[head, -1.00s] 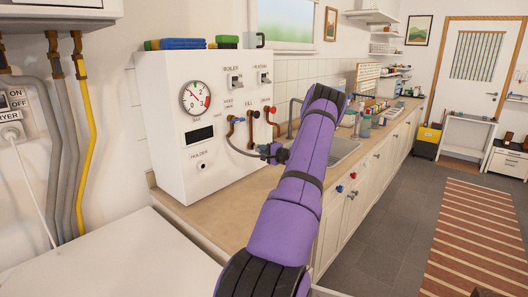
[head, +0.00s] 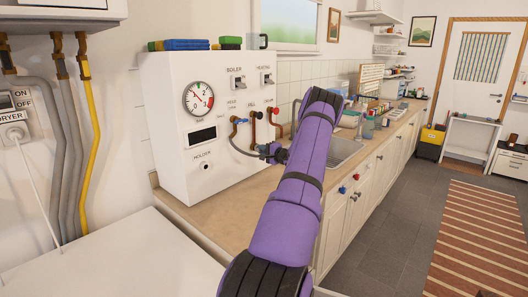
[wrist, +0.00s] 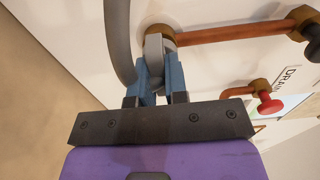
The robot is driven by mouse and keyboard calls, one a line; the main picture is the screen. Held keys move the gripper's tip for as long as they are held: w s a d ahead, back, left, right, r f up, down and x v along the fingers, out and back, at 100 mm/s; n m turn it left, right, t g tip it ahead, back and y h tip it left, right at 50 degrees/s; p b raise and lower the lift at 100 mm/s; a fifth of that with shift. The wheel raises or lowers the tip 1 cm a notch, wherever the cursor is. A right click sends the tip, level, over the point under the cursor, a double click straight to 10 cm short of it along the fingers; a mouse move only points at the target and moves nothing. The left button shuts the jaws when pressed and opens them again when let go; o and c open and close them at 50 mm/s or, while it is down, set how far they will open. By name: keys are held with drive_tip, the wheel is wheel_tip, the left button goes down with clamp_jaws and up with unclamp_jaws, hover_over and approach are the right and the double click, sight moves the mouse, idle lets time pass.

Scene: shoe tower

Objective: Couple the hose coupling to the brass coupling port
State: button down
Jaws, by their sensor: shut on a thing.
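My gripper (wrist: 160,82) is shut on the grey hose coupling (wrist: 154,50), which sits between its blue-grey fingers. The brass coupling port (wrist: 168,35) is right at the coupling's far end in the wrist view, on a copper pipe that runs right. The coupling overlaps the port in the picture; I cannot tell whether it is seated on it. The grey hose (wrist: 118,40) passes left of the fingers. In the head view the hose (head: 240,150) curves from near a blue-handled valve (head: 236,132) to my gripper (head: 272,153), in front of the white boiler panel.
The white boiler panel (head: 170,120) carries a pressure gauge (head: 198,98), switches and a black-knobbed fill valve (head: 255,114). The red drain knob (wrist: 268,105) is right of the gripper. The wooden counter (head: 222,205) below is clear; a sink (head: 343,151) is farther right.

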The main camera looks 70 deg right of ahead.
drive_tip(key=shift+w+d, duration=0.15)
drive_tip(key=shift+w, duration=0.2)
drive_tip(key=c, duration=1.1)
unclamp_jaws()
drive_tip(key=shift+o, duration=0.2)
drive_tip(key=v, duration=1)
drive_tip(key=shift+s, duration=0.4)
